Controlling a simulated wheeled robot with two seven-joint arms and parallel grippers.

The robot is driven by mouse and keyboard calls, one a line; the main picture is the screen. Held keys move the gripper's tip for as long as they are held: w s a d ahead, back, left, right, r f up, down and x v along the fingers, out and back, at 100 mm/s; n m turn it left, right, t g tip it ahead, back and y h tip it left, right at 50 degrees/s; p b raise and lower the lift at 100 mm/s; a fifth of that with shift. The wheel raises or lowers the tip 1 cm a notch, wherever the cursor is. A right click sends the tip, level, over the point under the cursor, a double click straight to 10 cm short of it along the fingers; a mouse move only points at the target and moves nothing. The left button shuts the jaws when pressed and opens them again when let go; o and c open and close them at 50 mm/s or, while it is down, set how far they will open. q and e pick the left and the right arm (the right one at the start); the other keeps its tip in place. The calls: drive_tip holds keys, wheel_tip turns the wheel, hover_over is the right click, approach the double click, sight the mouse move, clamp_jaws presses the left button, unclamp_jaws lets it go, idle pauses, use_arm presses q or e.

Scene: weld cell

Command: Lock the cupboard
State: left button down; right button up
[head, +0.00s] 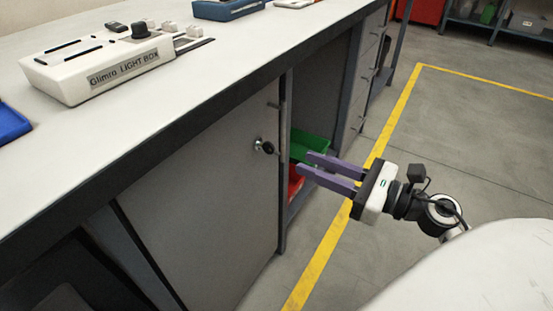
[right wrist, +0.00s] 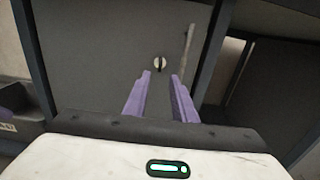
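The cupboard door (head: 200,200) is grey and looks shut under the bench; it also shows in the right wrist view (right wrist: 100,50). Near its right edge sits a round silver lock with a dark key or knob (head: 264,146). In the right wrist view the lock (right wrist: 160,63) is a pale disc with a dark upright bar across it. My right gripper (head: 304,161) has purple fingers, open and empty, pointing at the door. The fingertips are short of the lock, which shows between and just beyond them in the right wrist view (right wrist: 161,76). My left gripper is out of view.
A bench top (head: 235,50) overhangs the door. A light box (head: 105,62) and a blue tray (head: 228,8) stand on it. Right of the door, an open bay holds a green bin (head: 311,147) and a red bin (head: 295,181). The floor beyond the yellow line is clear.

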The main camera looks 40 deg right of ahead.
sight(274, 149)
drive_tip(key=x, duration=0.9)
drive_tip(key=shift+w+p, duration=0.25)
drive_tip(key=shift+p, duration=0.15)
clamp_jaws()
